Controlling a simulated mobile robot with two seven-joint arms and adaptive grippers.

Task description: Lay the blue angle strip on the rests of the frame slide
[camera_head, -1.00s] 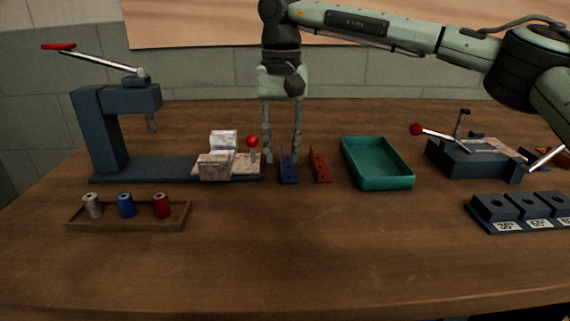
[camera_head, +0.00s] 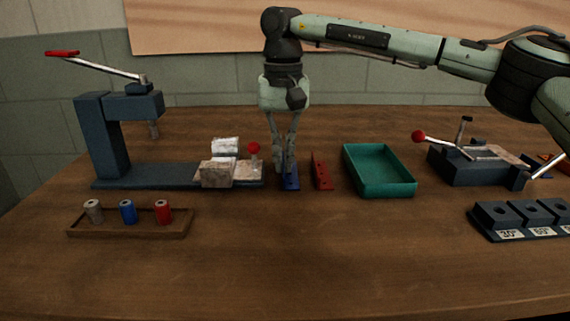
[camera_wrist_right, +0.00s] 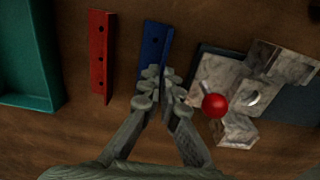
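The blue angle strip (camera_head: 291,184) stands on the wooden table beside the press base, its holes facing up. In the right wrist view the blue angle strip (camera_wrist_right: 155,48) lies between the fingertips of my right gripper (camera_wrist_right: 162,84). In the head view my right gripper (camera_head: 283,168) points straight down, its fingers drawn together on the strip's upright flange at table level. The fingers hide part of the strip. Marbled blocks (camera_head: 216,174) with a red ball knob (camera_head: 253,148), seemingly the frame slide, sit on the press base to the left. My left gripper is out of view.
A red angle strip (camera_head: 321,173) stands close to the right, then a teal tray (camera_head: 401,189). The press (camera_head: 103,137) rises at left. A spool rack (camera_head: 128,230), a clamp fixture (camera_head: 470,170) and a labelled block stand (camera_head: 495,230) stand around. The front table is clear.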

